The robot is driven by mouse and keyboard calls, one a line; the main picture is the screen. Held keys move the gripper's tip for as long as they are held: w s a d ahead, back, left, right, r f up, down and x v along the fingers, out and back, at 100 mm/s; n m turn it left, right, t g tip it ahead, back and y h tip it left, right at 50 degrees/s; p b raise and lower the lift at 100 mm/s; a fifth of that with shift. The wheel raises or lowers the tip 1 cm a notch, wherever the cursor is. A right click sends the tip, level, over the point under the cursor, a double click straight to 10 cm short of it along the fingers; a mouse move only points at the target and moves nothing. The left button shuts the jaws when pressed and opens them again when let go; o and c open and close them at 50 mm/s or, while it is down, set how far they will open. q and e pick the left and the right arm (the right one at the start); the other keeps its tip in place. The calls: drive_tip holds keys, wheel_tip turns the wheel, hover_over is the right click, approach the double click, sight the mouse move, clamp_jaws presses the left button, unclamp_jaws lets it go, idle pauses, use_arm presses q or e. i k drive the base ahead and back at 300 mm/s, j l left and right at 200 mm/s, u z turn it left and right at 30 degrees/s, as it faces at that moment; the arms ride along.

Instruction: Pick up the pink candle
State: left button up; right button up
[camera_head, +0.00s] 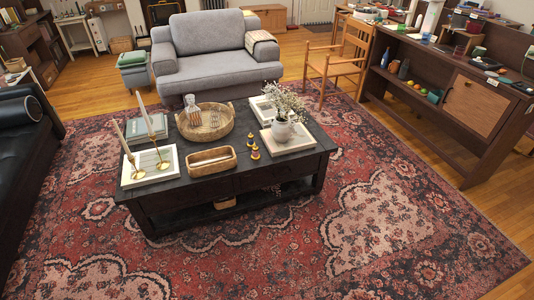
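Two slim, pale pinkish taper candles stand on the left part of the dark coffee table (225,183). The nearer candle (121,137) and the farther candle (145,113) rise from gold holders on a white, book-like tray (151,181). Both lean a little to the left in the picture. At this size I cannot tell whether one is pinker than the other. Neither of my grippers shows in the head view.
The table also bears a round woven basket (224,131), an oblong wooden tray (196,169), small yellow pieces (255,153) and a flower vase (282,132). A grey armchair (215,72) stands behind it. The patterned rug (270,255) in front is clear.

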sight(255, 156)
drive_tip(key=j+z, duration=0.1)
drive_tip(key=z, duration=0.25)
drive_tip(key=i+j+z, duration=0.15)
drive_tip(key=z, duration=0.2)
drive_tip(key=j+z, duration=0.15)
drive_tip(key=z, duration=0.2)
drive_tip(key=j+z, duration=0.25)
drive_tip(key=j, duration=0.2)
drive_tip(key=j+z, duration=0.25)
drive_tip(key=j, duration=0.2)
drive_tip(key=j+z, duration=0.1)
drive_tip(key=j, duration=0.8)
drive_tip(key=j+z, duration=0.15)
drive_tip(key=j, duration=1.2)
drive_tip(key=i+j, duration=0.1)
drive_tip(key=i, duration=0.1)
